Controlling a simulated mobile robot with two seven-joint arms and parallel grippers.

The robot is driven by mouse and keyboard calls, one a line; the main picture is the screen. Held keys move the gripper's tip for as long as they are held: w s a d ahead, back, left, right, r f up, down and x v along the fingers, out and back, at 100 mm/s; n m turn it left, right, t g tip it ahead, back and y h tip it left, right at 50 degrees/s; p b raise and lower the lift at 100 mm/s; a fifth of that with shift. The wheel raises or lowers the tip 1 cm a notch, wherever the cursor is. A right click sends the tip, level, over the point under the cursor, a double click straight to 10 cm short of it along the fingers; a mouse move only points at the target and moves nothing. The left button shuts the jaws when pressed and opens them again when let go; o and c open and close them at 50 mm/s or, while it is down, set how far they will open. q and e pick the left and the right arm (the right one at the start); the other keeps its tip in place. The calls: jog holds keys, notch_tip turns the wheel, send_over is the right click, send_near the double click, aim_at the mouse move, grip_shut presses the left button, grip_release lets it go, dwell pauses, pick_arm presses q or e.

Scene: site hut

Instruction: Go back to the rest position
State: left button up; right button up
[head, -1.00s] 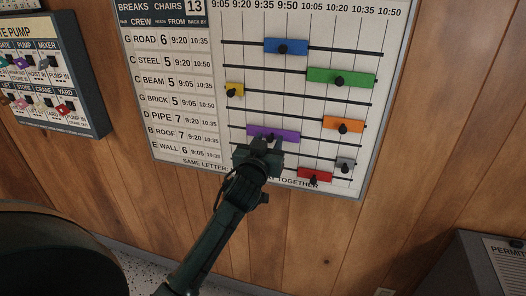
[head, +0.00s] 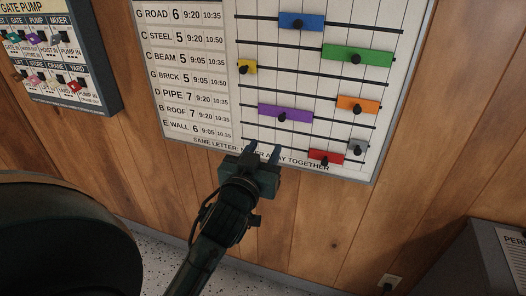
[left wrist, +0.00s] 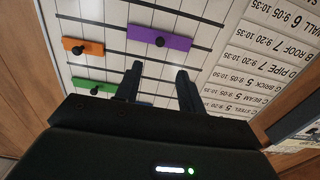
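My left gripper (head: 263,153) is in front of the lower edge of the wall board (head: 215,143), below the purple slider (head: 285,113). Its two fingers are apart with nothing between them. In the left wrist view the open fingers (left wrist: 160,85) also show, with the purple slider (left wrist: 160,38) beyond them and apart from them. My right gripper is in neither view.
The board carries blue (head: 301,22), green (head: 357,54), yellow (head: 246,67), orange (head: 357,104), grey (head: 357,147) and red (head: 325,157) sliders on rails. A gate pump panel (head: 55,55) hangs at left. A grey permit box (head: 490,260) stands at lower right.

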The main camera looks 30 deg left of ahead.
pick_arm(q)
jog(key=shift+f, duration=0.1)
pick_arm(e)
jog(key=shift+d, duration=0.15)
pick_arm(q)
jog(key=s+d+f+m+g+h+p, duration=0.1)
jog(key=s+d+f+m+g+h, duration=0.1)
jog(key=s+d+f, duration=0.2)
jog(key=s+d+f+m+g+h+p, duration=0.2)
jog(key=s+f, duration=0.4)
jog(key=f, duration=0.4)
jog(key=s+d+f+m+g+h+p, duration=0.1)
jog(key=s+d+f+g+h, duration=0.1)
jog(key=s+d+f, duration=0.4)
notch_tip(320, 180, down, 2)
jog(key=shift+d+f+m+g+h, duration=0.1)
jog(key=shift+d+m+g+h, duration=0.4)
jog(key=shift+h, duration=0.4)
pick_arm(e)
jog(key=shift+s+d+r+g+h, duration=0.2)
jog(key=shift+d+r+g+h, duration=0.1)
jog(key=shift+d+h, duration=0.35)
pick_arm(q)
jog(key=shift+w+d, duration=0.1)
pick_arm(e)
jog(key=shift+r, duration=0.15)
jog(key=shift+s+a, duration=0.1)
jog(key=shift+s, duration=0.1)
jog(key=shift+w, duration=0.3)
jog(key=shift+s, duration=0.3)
